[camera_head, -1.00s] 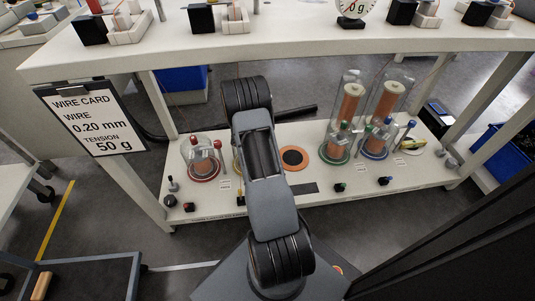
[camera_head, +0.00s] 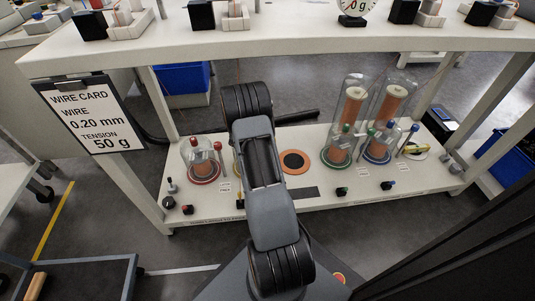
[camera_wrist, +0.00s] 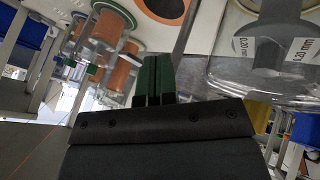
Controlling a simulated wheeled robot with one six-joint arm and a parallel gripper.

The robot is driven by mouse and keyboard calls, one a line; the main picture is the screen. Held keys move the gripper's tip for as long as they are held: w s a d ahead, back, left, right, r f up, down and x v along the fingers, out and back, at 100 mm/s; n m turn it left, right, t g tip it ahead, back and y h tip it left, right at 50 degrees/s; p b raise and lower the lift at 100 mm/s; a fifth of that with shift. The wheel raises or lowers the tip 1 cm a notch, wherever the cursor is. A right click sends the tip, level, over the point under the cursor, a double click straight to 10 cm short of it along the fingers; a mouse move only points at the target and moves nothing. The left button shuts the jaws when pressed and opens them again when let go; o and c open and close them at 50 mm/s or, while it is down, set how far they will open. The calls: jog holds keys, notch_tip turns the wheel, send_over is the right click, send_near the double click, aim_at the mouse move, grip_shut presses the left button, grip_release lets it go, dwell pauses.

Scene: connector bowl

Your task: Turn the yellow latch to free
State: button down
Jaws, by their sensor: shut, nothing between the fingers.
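The small black latch block with a yellow top (camera_head: 240,202) sits at the shelf's front edge in the head view, close to my arm's left side and partly hidden. A sliver of a yellow ring shows behind my arm. In the wrist view my gripper (camera_wrist: 153,82) has its two green fingers together, empty, beside a clear dome (camera_wrist: 265,82) with wire-size labels. A yellow patch (camera_wrist: 258,115) shows beyond the gripper body; I cannot tell whether it is the latch. My gripper is hidden behind my arm in the head view.
A red-ringed station (camera_head: 203,165) stands left on the shelf. Tall glass covers over copper spools, one with a green base (camera_head: 337,157) and one blue (camera_head: 377,152), stand right. An orange disc (camera_head: 295,162) lies between. The upper table (camera_head: 300,42) overhangs the shelf.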

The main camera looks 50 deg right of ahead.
jog(key=a+f+p+v, duration=0.1)
jog(key=a+p+v, duration=0.1)
jog(key=v, duration=1)
jog(key=shift+w+f, duration=0.25)
jog(key=shift+w, duration=0.2)
